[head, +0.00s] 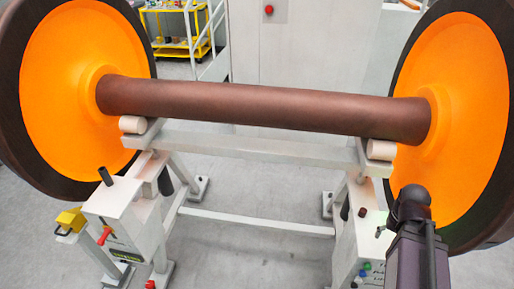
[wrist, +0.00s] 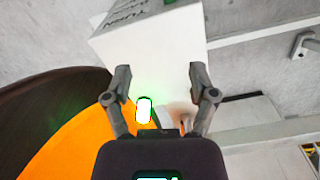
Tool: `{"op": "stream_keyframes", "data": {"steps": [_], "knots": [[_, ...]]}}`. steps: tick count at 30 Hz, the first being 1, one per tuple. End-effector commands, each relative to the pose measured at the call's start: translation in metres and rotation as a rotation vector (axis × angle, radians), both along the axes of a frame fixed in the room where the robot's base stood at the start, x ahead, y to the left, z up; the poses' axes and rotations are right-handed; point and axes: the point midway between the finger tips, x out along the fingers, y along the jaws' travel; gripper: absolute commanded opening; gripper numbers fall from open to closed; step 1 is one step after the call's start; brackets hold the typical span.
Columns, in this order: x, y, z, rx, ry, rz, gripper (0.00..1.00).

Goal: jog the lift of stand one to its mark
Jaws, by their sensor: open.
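The wheelset's brown axle (head: 260,108) rests on pale rollers (head: 381,150) at both ends of a grey stand frame (head: 250,148). A white control box (head: 372,245) on the right carries several small coloured buttons (head: 364,268). My gripper (wrist: 160,73) is open and empty; in the head view my dark wrist is beside the right box, its fingertips mostly hidden. In the wrist view a white box (wrist: 150,48) with dark lettering lies beyond the fingers, and a lit green-white lamp (wrist: 144,110) shows between them. I cannot make out the lift mark or which stand is one.
Large orange wheels (head: 65,75) with dark rims flank the frame; the right wheel (head: 455,110) is close behind my arm. A yellow cart (head: 175,45) stands behind. Floor between the legs is clear.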

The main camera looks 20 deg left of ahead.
Motion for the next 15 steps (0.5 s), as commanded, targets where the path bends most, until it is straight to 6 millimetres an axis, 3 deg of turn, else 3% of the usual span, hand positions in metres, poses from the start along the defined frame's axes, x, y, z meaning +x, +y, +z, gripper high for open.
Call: {"op": "stream_keyframes", "data": {"steps": [5,12,15], "knots": [[0.0,0.0,0.0,0.0,0.0,0.0,0.74],[0.0,0.0,0.0,0.0,0.0,0.0,0.03],[0.0,0.0,0.0,0.0,0.0,0.0,0.0]]}}
